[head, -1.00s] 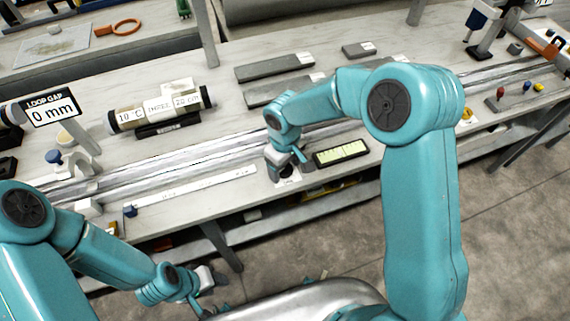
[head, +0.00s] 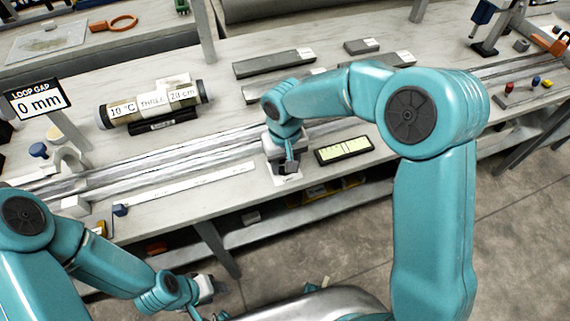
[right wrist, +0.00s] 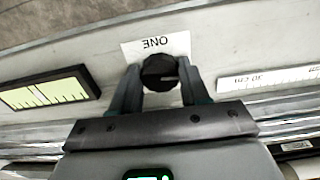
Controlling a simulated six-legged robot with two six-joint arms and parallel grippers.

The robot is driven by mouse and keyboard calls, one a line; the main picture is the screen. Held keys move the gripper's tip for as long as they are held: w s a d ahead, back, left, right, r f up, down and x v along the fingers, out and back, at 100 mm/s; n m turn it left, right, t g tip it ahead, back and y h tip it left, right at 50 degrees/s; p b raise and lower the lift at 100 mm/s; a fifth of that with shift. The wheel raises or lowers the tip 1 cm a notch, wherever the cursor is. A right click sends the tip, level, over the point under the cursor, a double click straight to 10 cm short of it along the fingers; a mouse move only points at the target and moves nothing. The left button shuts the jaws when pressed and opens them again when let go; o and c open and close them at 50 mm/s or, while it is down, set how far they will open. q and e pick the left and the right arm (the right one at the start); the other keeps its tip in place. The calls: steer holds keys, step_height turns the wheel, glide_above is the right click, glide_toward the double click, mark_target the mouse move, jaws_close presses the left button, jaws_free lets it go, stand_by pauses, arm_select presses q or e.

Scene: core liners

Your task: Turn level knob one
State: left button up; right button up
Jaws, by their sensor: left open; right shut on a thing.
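The level knob one (right wrist: 160,72) is a dark round knob on a white label marked ONE (right wrist: 150,46), seen upside down in the right wrist view. My right gripper (right wrist: 158,80) is shut on it, one finger on each side. In the head view my right gripper (head: 288,168) is over the knob at the bench's front edge and mostly hides it. A level display (head: 343,150) with a yellow-green face and dark lines lies just right of it; it also shows in the right wrist view (right wrist: 45,93). My left gripper (head: 208,288) is open and empty, low in front of the bench.
A core tube (head: 155,104) labelled 10 °C rests on a dark stand behind long metal rails (head: 150,165). A LOOP GAP sign (head: 38,97) reads 0 mm at left. A white scale strip (head: 190,185) lies left of my right gripper. Grey bars (head: 275,63) lie at the back.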

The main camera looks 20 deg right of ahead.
steer(key=shift+r, duration=0.1)
steer(key=o, duration=1.1)
steer(key=shift+c, duration=0.2)
step_height(320, 180, up, 16)
steer(key=p, duration=0.1)
steer(key=shift+r, duration=0.15)
